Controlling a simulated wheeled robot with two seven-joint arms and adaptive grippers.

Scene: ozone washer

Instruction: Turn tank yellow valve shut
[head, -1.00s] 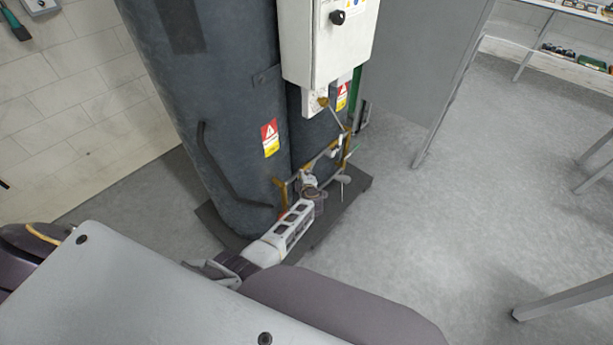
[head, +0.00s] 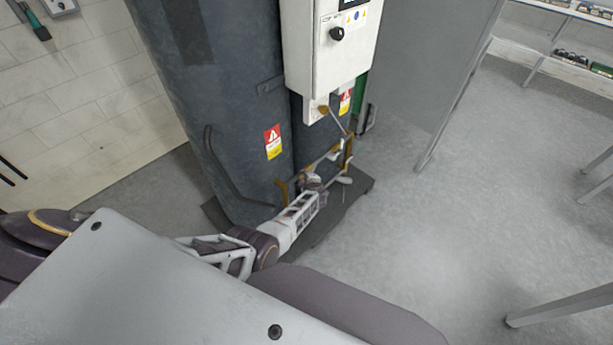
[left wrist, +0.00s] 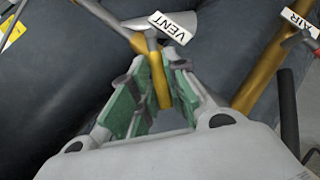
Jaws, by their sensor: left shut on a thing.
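In the left wrist view, a yellow valve handle (left wrist: 160,85) lies between the green-padded fingers of my left gripper (left wrist: 158,95), below a grey pipe fitting with a white VENT tag (left wrist: 171,27). The gripper is shut on this handle. In the head view my left gripper (head: 312,183) is at the low pipework in front of the dark tanks (head: 235,110). The handle is too small to make out there. My right gripper is not in view.
A white control box (head: 325,60) hangs above the pipework. Open grey floor (head: 450,230) lies to the right.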

